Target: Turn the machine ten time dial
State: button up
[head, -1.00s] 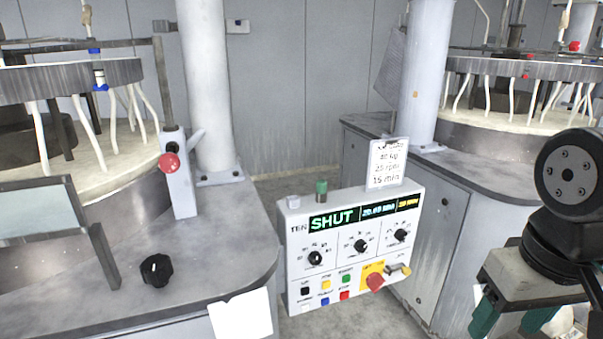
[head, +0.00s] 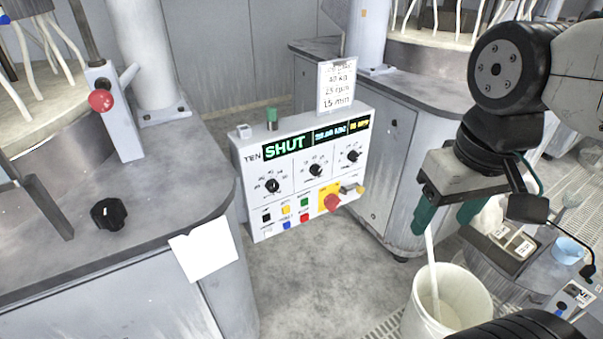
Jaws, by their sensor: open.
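The white control box of machine TEN (head: 262,205) stands in the middle of the head view, between two grey machine bodies. Its display (head: 285,146) reads SHUT in green, with smaller blue and yellow readouts beside it. Below is a row of three black dials: left (head: 272,186), middle (head: 316,170) and right (head: 353,156). Their small labels are too blurred to tell which is time. My gripper (head: 446,219) is at the right, pointing down with its green fingers apart and empty. In the picture it is right of the box, apart from the dials.
A red knob (head: 331,202) on a yellow plate and several coloured buttons sit below the dials. A card (head: 336,86) stands on top of the box. A white bucket (head: 482,290) is below my gripper. A loose black knob (head: 109,214) rests on the left machine top.

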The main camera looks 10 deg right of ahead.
aim_at(353, 156)
jog(key=u, duration=0.1)
jog(key=k, duration=1.05)
jog(key=z, duration=0.8)
jog(key=i, duration=1.3)
jog(key=u, duration=0.7)
